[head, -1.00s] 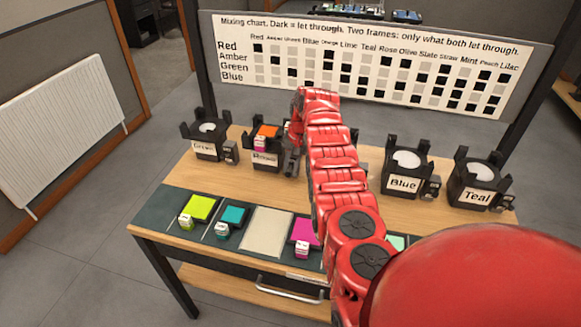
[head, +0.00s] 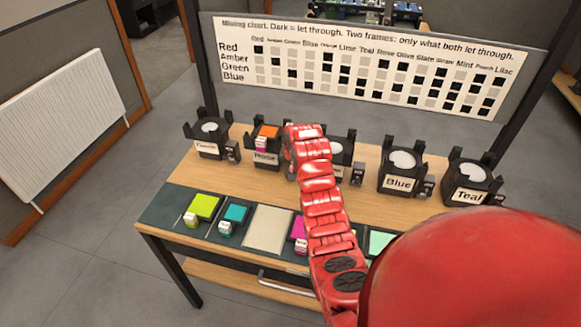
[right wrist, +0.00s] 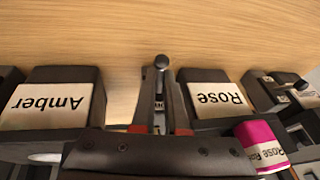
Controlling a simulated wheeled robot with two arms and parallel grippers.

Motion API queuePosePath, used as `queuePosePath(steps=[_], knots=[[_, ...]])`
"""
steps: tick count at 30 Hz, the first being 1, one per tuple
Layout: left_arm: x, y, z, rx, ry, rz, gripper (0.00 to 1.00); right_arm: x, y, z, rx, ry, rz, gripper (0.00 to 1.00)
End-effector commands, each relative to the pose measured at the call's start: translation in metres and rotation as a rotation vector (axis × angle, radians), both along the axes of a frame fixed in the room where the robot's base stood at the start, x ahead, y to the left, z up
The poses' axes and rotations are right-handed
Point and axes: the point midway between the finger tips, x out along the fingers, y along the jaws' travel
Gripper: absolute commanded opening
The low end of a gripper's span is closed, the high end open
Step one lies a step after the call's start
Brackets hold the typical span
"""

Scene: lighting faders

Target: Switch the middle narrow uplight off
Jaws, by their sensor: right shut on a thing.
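Uplights stand in a row on the wooden table. The Rose uplight (head: 265,157) carries an orange sheet on top, and the middle one, Amber (head: 338,150), is partly behind my right arm. In the right wrist view the Amber label (right wrist: 46,105) is upside down at left and the Rose label (right wrist: 219,101) at right. My right gripper (right wrist: 161,110) is between them, shut on the small round-ended switch lever (right wrist: 162,62) beside the Rose uplight. The lever's lower part is hidden between the fingers. In the head view the arm hides the fingertips. My left gripper is out of view.
The Green uplight (head: 209,140) stands at left; Blue (head: 399,172) and Teal (head: 470,182) at right, with small switch boxes beside them. Coloured sheets, including lime (head: 203,207) and teal (head: 235,217), lie along the front. A mixing chart (head: 370,70) stands behind. Bare wood lies between.

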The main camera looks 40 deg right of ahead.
Motion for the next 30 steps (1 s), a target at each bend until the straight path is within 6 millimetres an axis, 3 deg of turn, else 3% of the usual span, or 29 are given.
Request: queuePosePath(steps=[1,13,14,19,30], knots=[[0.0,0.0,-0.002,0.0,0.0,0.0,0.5,-0.004,0.006,-0.009,0.003,0.011,0.007,0.0],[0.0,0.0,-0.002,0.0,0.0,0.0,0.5,-0.005,0.008,-0.011,-0.005,0.005,0.008,0.0],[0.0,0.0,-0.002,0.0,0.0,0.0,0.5,-0.005,0.008,-0.011,-0.005,0.006,0.009,0.16],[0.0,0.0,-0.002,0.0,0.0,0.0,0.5,-0.005,0.009,-0.011,-0.006,0.004,0.009,0.47],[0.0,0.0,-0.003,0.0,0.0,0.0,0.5,-0.004,0.004,0.0,-0.017,-0.013,0.004,0.48]])
